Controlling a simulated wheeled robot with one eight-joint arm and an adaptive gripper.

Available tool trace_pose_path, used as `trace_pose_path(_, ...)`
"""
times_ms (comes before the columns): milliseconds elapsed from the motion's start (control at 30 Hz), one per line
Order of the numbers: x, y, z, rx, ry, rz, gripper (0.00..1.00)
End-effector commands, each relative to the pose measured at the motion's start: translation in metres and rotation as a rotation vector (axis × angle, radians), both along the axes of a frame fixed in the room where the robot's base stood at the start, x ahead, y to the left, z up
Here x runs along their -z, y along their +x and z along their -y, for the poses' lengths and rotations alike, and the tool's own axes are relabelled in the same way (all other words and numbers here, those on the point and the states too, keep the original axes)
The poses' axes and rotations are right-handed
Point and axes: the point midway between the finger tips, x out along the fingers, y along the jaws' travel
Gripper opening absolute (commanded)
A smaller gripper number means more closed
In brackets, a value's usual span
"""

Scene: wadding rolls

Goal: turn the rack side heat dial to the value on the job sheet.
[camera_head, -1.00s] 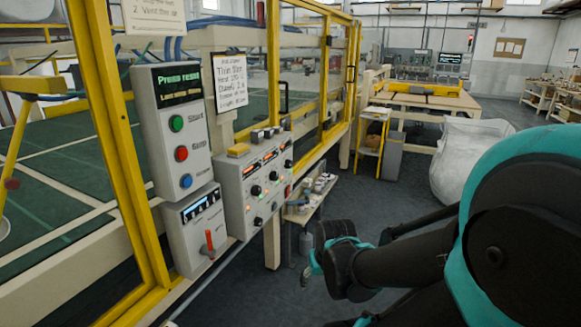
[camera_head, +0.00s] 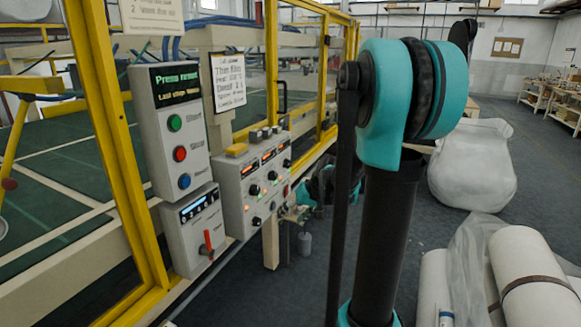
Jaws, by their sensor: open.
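The grey control box (camera_head: 237,203) on the press frame carries several black dials, small orange-lit displays and lit buttons. One upper dial (camera_head: 254,190) sits on its left part and another (camera_head: 272,176) beside it. Their labels are too small to read, so I cannot tell which is the rack side heat dial. The job sheet (camera_head: 228,82) hangs above the box, with a heat line whose value is blurred. My gripper (camera_head: 297,213) is small and partly hidden behind my arm, low and right of the box. It is open and appears apart from the dials.
Left of the dials stands a panel (camera_head: 158,100) with green, red and blue buttons; below it is a box with a red lever (camera_head: 207,242). Yellow guard posts (camera_head: 113,130) frame the press. White wadding rolls (camera_head: 535,275) and a wrapped bundle (camera_head: 472,170) stand right.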

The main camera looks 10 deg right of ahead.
Motion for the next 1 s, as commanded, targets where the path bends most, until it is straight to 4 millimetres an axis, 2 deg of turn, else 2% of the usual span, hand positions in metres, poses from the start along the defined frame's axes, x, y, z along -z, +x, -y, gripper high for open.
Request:
trace_pose_path(33,-0.004,0.025,0.004,-0.007,0.035,0.013,0.61)
trace_pose_path(100,-0.008,0.054,0.007,-0.024,0.085,0.035,0.61)
trace_pose_path(267,-0.017,0.121,0.020,-0.061,0.197,0.099,0.61)
trace_pose_path(500,-0.020,0.211,0.055,-0.106,0.355,0.226,0.61)
trace_pose_path(667,-0.016,0.262,0.089,-0.130,0.450,0.331,0.61)
trace_pose_path(800,-0.009,0.300,0.123,-0.148,0.527,0.436,0.61)
trace_pose_path(1000,0.005,0.339,0.176,-0.163,0.618,0.597,0.61)
